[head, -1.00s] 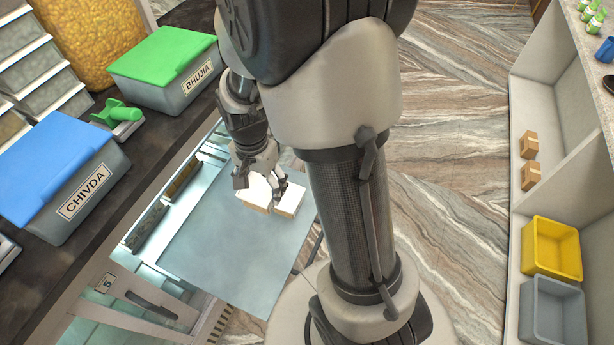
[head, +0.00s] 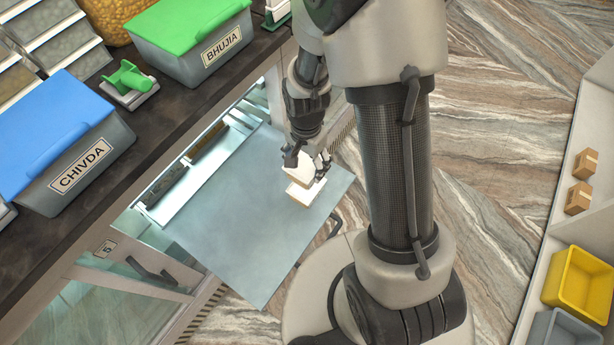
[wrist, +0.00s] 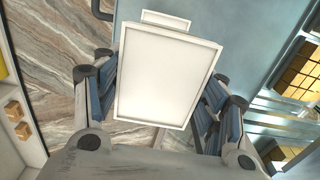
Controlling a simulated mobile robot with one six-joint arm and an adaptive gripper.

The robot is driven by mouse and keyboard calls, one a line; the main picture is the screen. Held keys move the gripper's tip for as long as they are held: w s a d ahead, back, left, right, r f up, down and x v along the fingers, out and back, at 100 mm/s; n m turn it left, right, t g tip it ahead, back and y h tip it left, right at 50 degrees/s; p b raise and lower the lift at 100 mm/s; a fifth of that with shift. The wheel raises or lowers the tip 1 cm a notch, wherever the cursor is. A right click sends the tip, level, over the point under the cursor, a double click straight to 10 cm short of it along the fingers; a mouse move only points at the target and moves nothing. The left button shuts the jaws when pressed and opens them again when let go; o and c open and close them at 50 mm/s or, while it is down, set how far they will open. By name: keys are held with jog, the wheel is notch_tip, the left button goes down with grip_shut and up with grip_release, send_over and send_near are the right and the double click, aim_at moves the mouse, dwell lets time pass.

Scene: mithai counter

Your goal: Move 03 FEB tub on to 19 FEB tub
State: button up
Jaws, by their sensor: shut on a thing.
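Two white-lidded tubs show over the grey-blue board (head: 245,235). My gripper (head: 306,161) is shut on the sides of one tub (head: 298,168), whose pale lid fills the middle of the wrist view (wrist: 168,75). The other tub (head: 302,193) sits lower on the board, just in front of the held one in the head view and partly covered by it. A strip of that tub shows past the held lid in the wrist view (wrist: 165,18). I cannot tell whether the two touch. No date can be read on either tub.
A shelf at right holds small boxes (head: 582,180) and a yellow crate (head: 578,285). Most of the board is clear.

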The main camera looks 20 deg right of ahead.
notch_tip(320, 180, down, 7)
jog(key=shift+w+f+b, duration=0.1)
jog(key=shift+f+b, duration=0.05)
jog(key=shift+b, duration=0.6)
jog(key=shift+f+b, duration=0.55)
jog(key=o, duration=1.1)
jog(key=shift+o, duration=0.2)
jog(key=shift+r, duration=0.1)
